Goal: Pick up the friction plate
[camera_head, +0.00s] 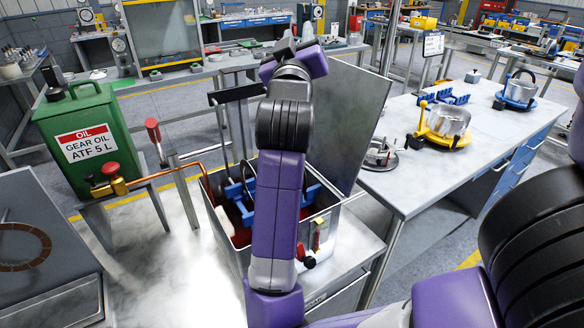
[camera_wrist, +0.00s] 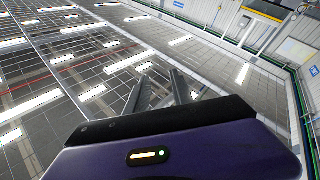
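A brown ring, which looks like a friction plate (camera_head: 46,243), shows at the left edge against a grey panel, partly cut off by the frame. Dark discs (camera_head: 233,190) stand upright beside blue holders (camera_head: 268,190) in an open metal tank (camera_head: 228,240). My purple arm hides the tank's middle, so I cannot tell how many discs there are. My gripper (camera_head: 298,32) is raised well above the tank, pointing up and away from the discs. In the wrist view its two fingers (camera_wrist: 158,76) are apart with nothing between them.
A green oil can (camera_head: 85,135) and a copper pipe (camera_head: 165,178) stand left of the tank. A raised metal lid (camera_head: 345,125) is behind it. The right bench (camera_head: 400,185) holds metal pots on yellow and blue fixtures.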

